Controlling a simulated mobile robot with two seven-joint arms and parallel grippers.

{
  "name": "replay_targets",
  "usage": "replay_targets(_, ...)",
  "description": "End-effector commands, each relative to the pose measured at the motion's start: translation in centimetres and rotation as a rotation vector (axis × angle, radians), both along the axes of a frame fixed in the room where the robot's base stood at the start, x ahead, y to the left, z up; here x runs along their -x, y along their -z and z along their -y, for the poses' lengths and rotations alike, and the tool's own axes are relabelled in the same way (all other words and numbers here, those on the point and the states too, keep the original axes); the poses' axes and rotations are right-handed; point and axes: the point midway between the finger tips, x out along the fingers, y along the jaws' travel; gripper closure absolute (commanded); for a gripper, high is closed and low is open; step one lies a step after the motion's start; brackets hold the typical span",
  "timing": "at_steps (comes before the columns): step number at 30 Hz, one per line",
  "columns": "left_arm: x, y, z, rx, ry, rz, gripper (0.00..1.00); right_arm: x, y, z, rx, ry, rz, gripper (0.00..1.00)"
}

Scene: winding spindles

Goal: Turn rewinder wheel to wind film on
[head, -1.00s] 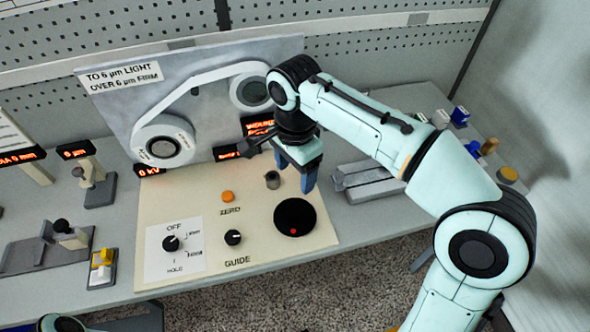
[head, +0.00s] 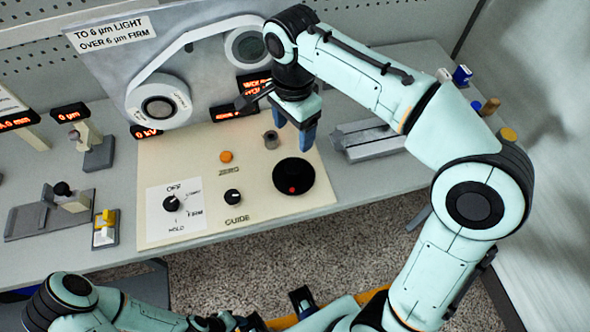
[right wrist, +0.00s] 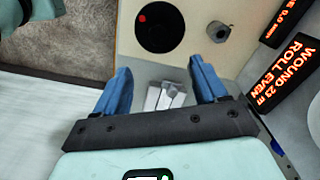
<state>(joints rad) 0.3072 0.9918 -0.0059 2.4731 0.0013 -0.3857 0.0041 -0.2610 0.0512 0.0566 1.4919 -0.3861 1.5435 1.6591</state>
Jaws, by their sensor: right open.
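The rewinder wheel (head: 293,176) is a black disc with a red dot, on the cream panel. The dot sits near its lower edge in the head view. My right gripper (head: 295,130) is open and empty, its blue fingers pointing down above the panel's right part, behind the wheel. In the right wrist view the wheel (right wrist: 159,28) lies beyond the open fingertips (right wrist: 160,70), apart from them. A pale film band runs between the left reel (head: 160,102) and the right reel (head: 245,48) on the upright plate. My left arm shows at the bottom left; its gripper is not discernible.
A grey knob (head: 271,140) stands close behind the wheel. An orange button (head: 226,157) and black dials (head: 232,197) are to its left. Grey blocks (head: 368,140) lie right of the panel. A lit display (right wrist: 292,75) reads "WOUND 23 m ROLL EVEN".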

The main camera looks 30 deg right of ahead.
Motion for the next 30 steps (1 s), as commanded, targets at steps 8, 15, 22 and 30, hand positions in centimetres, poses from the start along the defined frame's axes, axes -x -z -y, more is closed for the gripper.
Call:
replay_targets(8, -0.5, -1.0, 0.0, 0.000, 0.000, 0.006, 0.57, -0.1, -0.1, 0.1, 0.002, -0.321, -0.004, 0.28)
replay_targets(15, -1.4, -2.9, 0.0, 0.000, 0.000, 0.017, 0.57, -0.2, 0.0, 0.0, 0.002, -1.008, -0.005, 0.28)
replay_targets(22, -2.0, -3.9, 0.0, 0.000, 0.000, 0.023, 0.57, -0.2, 0.1, 0.0, 0.003, -1.461, -0.004, 0.28)
replay_targets(30, -1.9, -3.7, 0.0, 0.000, 0.000, 0.021, 0.57, -0.2, 1.6, -0.1, 0.000, -1.575, -0.006, 0.28)
